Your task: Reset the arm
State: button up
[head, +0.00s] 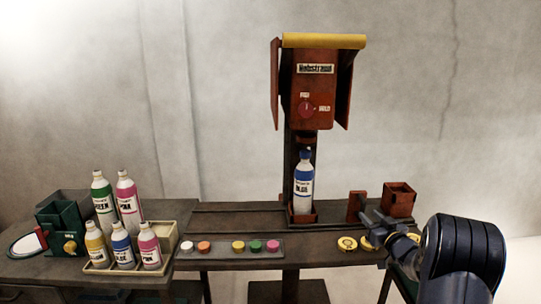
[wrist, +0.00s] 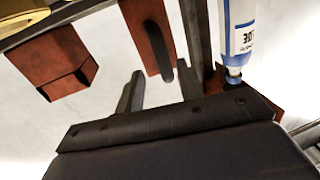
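My gripper (head: 373,222) is at the right of the bench in the head view, in front of a small red bracket (head: 356,206). In the wrist view my gripper (wrist: 158,80) has two dark fingers standing apart, with nothing seen between them. My dark arm fills the lower right of the head view. A blue-labelled bottle (head: 304,184) stands upright in the red dispenser, left of my gripper. The wrist view shows this bottle (wrist: 238,35) upside down, beside my gripper and apart from the fingers.
The red dispenser (head: 312,88) has a dial and yellow top. A red open box (head: 398,203) stands close behind my gripper. Yellow discs (head: 347,243) lie near it. Coloured caps sit on a strip (head: 220,252). Several bottles and a green device (head: 62,222) are at left.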

aim_at(363, 211)
jog(key=w, duration=0.2)
jog(key=w+a, duration=0.1)
jog(key=w, duration=0.1)
jog(key=shift+w, duration=0.4)
jog(key=shift+a, duration=0.2)
jog(key=shift+a, duration=0.1)
